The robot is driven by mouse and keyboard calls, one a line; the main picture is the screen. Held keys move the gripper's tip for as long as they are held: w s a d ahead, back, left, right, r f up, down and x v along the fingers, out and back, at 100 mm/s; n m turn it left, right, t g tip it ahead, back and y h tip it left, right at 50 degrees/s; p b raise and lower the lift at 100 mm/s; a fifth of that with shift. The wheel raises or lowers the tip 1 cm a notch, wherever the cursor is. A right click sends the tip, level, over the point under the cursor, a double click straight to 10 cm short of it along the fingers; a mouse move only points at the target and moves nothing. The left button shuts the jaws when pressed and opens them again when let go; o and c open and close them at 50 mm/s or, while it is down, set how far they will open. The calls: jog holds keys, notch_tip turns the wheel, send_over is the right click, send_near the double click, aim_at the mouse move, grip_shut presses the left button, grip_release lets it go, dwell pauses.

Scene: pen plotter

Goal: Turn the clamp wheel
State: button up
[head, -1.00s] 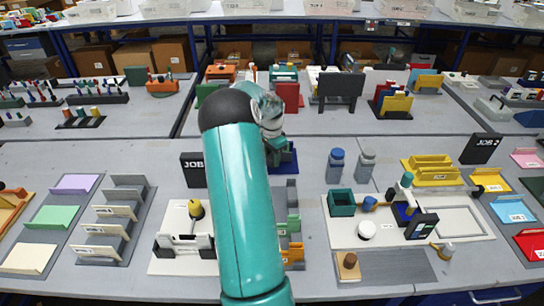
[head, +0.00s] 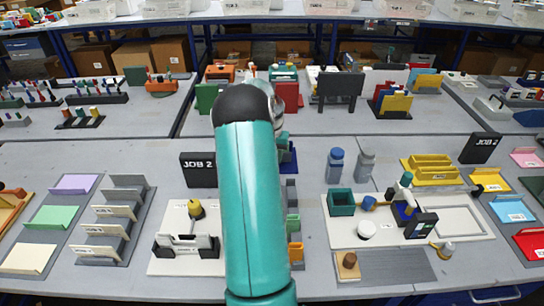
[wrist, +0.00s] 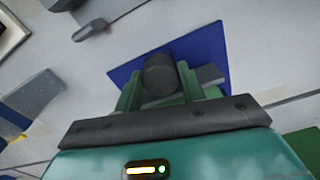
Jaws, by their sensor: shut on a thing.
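In the wrist view, the clamp wheel (wrist: 160,70) is a dark grey round knob above a blue base plate (wrist: 218,50). My gripper (wrist: 160,88) is shut on the knob, with one green finger on each side of it. A grey bar shows beside the right finger. The lower part of the clamp is hidden by my fingers and wrist. In the head view, my teal arm hides the gripper and the knob; only an edge of the blue base (head: 288,162) shows to its right.
Blue and grey bottles (head: 336,165) stand to the right.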

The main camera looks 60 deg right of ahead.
jog(key=shift+r, duration=0.1)
dwell(0.4)
jog(key=o, duration=0.7)
notch_tip(320, 180, up, 14)
dwell(0.6)
